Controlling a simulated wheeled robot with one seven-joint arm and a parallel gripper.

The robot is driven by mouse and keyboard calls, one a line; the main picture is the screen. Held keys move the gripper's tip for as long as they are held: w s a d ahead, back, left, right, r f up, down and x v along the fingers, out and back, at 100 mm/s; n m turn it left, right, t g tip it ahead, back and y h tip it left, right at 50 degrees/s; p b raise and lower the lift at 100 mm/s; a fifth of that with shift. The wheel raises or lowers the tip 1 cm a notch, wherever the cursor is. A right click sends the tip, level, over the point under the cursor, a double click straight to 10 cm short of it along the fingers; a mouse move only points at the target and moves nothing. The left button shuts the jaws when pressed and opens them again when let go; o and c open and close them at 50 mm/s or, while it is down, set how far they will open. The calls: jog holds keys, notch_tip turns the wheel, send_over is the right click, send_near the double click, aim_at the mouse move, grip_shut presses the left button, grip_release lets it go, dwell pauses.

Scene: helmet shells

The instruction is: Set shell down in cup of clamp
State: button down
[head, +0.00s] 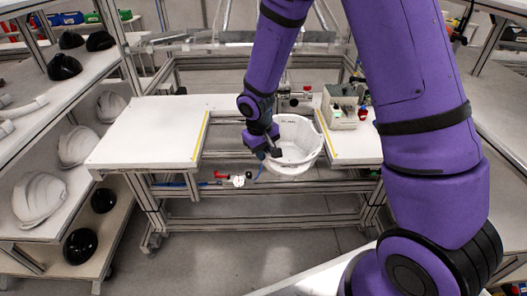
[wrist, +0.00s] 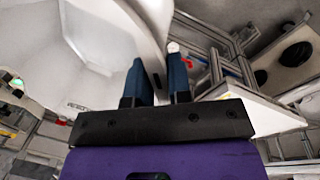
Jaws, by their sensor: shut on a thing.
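My gripper (head: 265,148) is shut on the rim of a white helmet shell (head: 297,140). The shell hangs open side up in the gap between the two white table tops. In the wrist view my gripper (wrist: 160,82) shows two dark blue fingers, with the shell (wrist: 95,40) filling the upper left and its edge between them. The clamp is not clearly seen; some metal and red fittings (head: 294,101) show just behind the shell. The cup is hidden or cannot be made out.
White table tops stand left (head: 150,130) and right (head: 350,143) of the gap, with yellow strips along their inner edges. A grey control box (head: 342,108) sits on the right top. A left rack holds white helmets (head: 40,200) and black shells (head: 64,67).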

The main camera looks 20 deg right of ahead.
jog(key=shift+a, duration=0.1)
jog(key=w+d+f, duration=0.1)
jog(key=w+d, duration=0.2)
jog(key=w, duration=0.7)
jog(key=w+d+f, duration=0.2)
jog(key=w+d, duration=0.2)
jog(key=w, duration=0.6)
jog(key=shift+w, duration=0.4)
dwell(0.3)
jog(key=shift+d+f, duration=0.1)
dwell(0.4)
jog(key=shift+d, duration=0.2)
dwell(0.8)
jog(key=c, duration=1)
grip_release()
